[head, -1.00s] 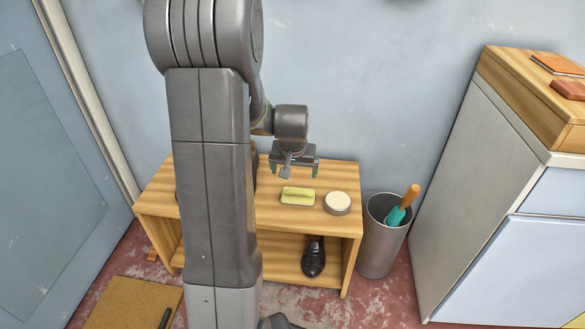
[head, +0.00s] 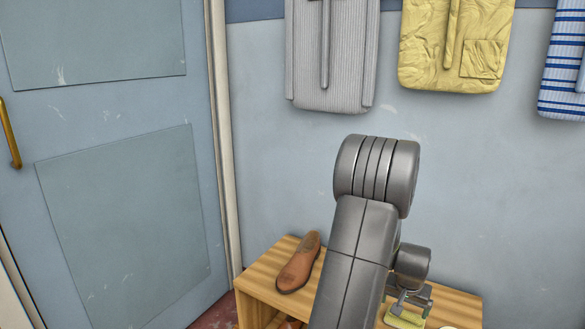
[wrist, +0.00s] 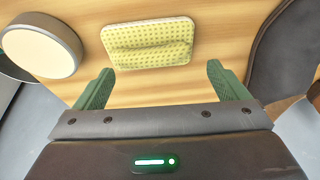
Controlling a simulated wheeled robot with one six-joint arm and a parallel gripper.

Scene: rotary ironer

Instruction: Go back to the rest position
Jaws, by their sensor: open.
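My gripper (wrist: 158,90) is open and empty, with its two green fingers apart above the wooden bench top. It also shows in the head view (head: 413,298), partly behind my arm. A yellow-green sponge (wrist: 149,43) lies on the bench beyond the fingertips in the wrist view, apart from them. The sponge is also at the bottom of the head view (head: 404,318).
A round tin (wrist: 38,46) lies beside the sponge. A brown shoe (head: 299,263) stands on the left of the wooden bench (head: 262,284). A door (head: 110,160) is at left. Folded shirts (head: 333,60) hang on the wall above.

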